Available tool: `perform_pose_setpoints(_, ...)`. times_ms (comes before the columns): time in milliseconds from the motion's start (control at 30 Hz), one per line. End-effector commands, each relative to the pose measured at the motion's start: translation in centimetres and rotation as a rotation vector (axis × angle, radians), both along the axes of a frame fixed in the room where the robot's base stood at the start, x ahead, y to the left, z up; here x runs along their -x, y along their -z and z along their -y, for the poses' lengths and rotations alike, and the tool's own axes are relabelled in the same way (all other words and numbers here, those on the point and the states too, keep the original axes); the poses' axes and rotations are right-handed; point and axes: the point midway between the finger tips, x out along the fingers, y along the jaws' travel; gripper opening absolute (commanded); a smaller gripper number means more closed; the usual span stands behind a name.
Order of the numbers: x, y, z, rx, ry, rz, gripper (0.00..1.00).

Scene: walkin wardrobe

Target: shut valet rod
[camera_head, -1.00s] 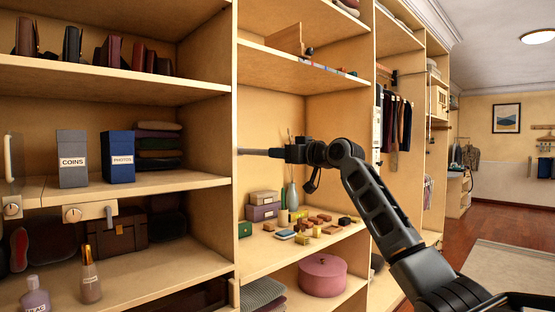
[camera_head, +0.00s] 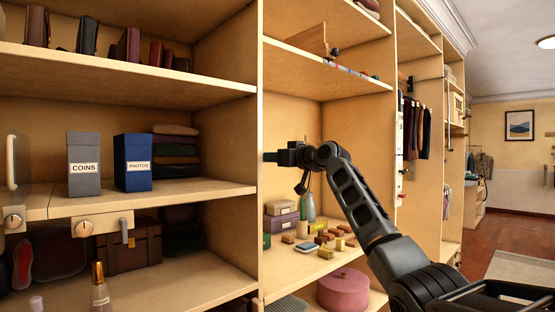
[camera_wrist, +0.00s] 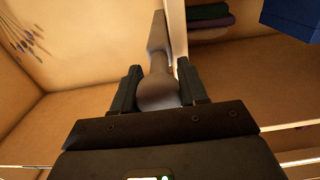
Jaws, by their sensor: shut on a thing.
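The valet rod (camera_head: 269,157) is a short grey rod at the front edge of the upright divider panel (camera_head: 262,110). Only a short stub shows in the head view between the panel edge and my gripper (camera_head: 279,157). In the wrist view the rod (camera_wrist: 159,45) runs away from me to the pale panel edge, with its rounded end between the two dark fingers. My gripper (camera_wrist: 158,92) is shut on that end. The fingers hide part of it, and I cannot tell exactly how much rod stands out.
Left of the panel, a shelf holds a grey COINS box (camera_head: 84,165) and a blue PHOTOS box (camera_head: 132,163). Right of it, a shelf holds stacked boxes (camera_head: 281,216), a vase (camera_head: 308,207) and small blocks. A pink round box (camera_head: 343,290) sits below. Open floor lies far right.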

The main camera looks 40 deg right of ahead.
Motion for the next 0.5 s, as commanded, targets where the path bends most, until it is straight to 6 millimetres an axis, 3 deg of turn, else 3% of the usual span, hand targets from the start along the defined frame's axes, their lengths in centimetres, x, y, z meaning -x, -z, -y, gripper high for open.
perform_pose_setpoints(133,0.11,-0.58,0.01,0.002,0.001,0.009,0.0)
perform_pose_setpoints(167,0.11,-0.59,0.01,0.002,0.001,0.009,0.45)
perform_pose_setpoints(400,0.07,-0.33,0.0,0.001,0.001,0.005,0.66)
perform_pose_setpoints(500,0.06,-0.25,0.0,0.001,0.0,0.004,0.66)
